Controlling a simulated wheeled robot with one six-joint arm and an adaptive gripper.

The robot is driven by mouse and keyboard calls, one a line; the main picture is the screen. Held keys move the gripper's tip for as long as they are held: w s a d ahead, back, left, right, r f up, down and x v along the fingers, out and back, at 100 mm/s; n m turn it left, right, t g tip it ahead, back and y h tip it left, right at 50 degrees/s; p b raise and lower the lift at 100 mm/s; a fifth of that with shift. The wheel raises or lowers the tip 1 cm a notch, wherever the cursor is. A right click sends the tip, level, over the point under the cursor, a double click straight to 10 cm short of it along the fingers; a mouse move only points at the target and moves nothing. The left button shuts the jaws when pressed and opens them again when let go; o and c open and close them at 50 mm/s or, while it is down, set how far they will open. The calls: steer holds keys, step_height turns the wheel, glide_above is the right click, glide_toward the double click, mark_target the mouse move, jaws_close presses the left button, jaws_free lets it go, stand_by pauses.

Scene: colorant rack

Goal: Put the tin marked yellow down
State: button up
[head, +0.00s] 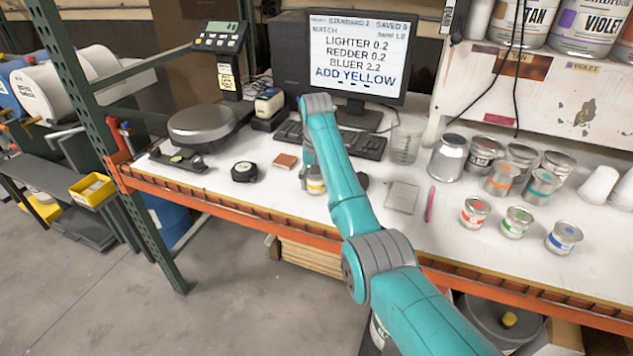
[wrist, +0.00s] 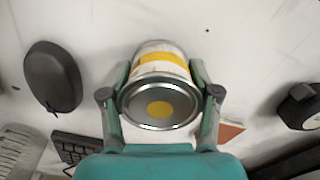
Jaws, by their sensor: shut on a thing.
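The tin marked yellow (wrist: 160,82) is a small metal can with a white label, a yellow band and a yellow dot on its lid. My gripper (wrist: 160,95) is shut on it, one finger on each side, in the wrist view. In the head view the tin (head: 316,186) shows low behind my arm, over the white bench top (head: 290,205), and my gripper (head: 312,178) is partly hidden by the arm. I cannot tell whether the tin's base touches the bench.
A black tape measure (head: 244,171) and a brown square (head: 285,161) lie left of the tin. A dark mouse (wrist: 53,76), a keyboard (head: 345,141) and a grey pad (head: 401,197) are near.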

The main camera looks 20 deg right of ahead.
steer(key=o, duration=1.3)
steer(key=shift+f, duration=0.1)
steer(key=shift+c, duration=0.2)
step_height(320, 180, up, 12)
steer(key=shift+r, duration=0.1)
